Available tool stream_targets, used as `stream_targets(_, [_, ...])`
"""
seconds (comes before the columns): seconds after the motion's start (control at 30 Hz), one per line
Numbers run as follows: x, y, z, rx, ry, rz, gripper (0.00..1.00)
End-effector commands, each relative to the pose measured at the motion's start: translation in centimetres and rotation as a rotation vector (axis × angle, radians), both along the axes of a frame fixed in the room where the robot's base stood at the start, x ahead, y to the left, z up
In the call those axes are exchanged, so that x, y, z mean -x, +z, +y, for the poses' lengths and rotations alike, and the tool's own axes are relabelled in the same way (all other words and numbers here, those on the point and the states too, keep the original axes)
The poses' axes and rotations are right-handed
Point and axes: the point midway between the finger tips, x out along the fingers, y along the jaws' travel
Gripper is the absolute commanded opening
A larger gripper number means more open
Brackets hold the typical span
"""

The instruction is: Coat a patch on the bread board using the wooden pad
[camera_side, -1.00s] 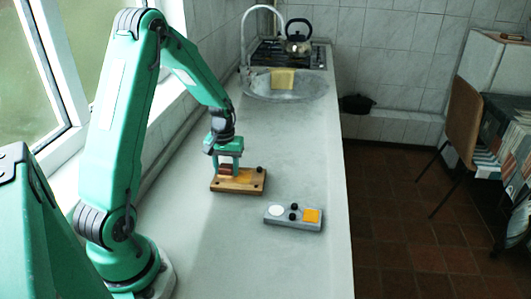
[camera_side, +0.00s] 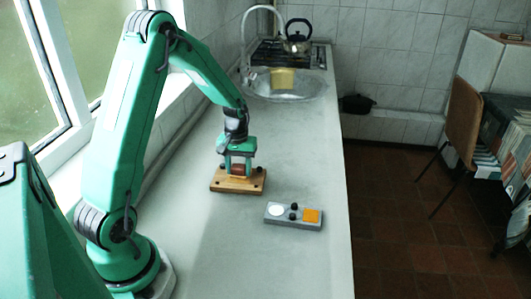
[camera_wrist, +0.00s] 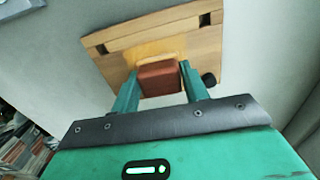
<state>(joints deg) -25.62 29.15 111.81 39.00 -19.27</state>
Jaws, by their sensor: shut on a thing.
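The bread board (camera_side: 224,187) is a small light wooden board lying on the counter, with dark marks near its corners. In the wrist view the board (camera_wrist: 205,40) fills the upper middle. My gripper (camera_side: 240,171) is shut on the wooden pad, a reddish-brown block (camera_wrist: 160,80), with one finger on each side. The pad is over the board and appears to touch its face; its underside is hidden. A yellow-orange patch (camera_wrist: 140,56) shows on the board beside the pad.
Behind are a sink (camera_side: 310,90) with a yellow cloth and a kettle (camera_side: 298,38). The counter between is clear.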

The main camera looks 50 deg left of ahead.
Motion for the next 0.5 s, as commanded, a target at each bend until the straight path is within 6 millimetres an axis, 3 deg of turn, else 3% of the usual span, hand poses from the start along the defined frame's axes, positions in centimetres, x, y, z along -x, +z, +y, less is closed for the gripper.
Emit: stream_targets(0.5, [-1.1, -0.1, -1.1, 0.001, -0.002, 0.001, 0.26])
